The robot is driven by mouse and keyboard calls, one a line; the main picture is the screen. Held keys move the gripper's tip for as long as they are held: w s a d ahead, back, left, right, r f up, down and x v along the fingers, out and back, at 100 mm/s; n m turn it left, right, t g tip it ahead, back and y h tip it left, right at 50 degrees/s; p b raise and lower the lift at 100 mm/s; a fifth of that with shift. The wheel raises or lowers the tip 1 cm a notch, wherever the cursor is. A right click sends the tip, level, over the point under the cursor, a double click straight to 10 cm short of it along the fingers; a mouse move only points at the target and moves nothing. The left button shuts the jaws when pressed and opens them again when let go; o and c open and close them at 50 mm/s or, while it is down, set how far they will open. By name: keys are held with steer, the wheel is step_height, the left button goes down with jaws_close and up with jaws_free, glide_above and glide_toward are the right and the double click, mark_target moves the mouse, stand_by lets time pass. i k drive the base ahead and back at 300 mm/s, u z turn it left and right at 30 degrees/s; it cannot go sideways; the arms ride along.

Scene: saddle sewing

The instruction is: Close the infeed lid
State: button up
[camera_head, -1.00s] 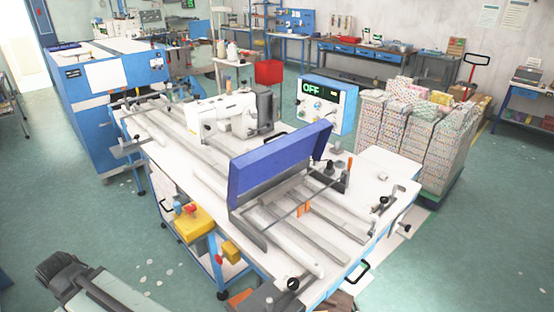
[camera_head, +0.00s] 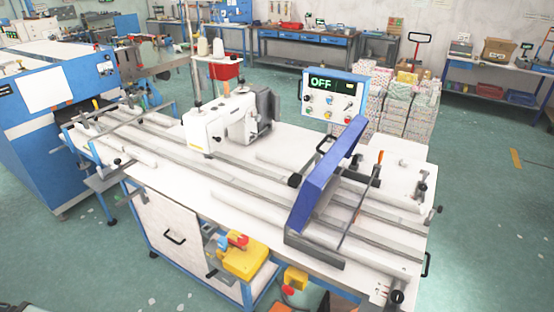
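The infeed lid (camera_head: 328,177) is a long blue panel on the right half of the white sewing table (camera_head: 265,146). It stands raised and tilted above the grey rails and is seen nearly edge-on. A grey bracket (camera_head: 314,249) lies at its near lower end. A thin dark rod with an orange tip (camera_head: 380,156) stands just right of the lid. The white sewing head (camera_head: 218,127) is left of the lid. My gripper is not in view.
A control box (camera_head: 334,98) reading OFF stands behind the lid. A blue machine (camera_head: 58,117) adjoins the left end. Stacked printed bundles (camera_head: 405,109) stand behind. Green floor is free at the right.

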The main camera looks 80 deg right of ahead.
mark_target(344, 145)
steer(key=i, duration=1.8)
steer(key=z, duration=4.15)
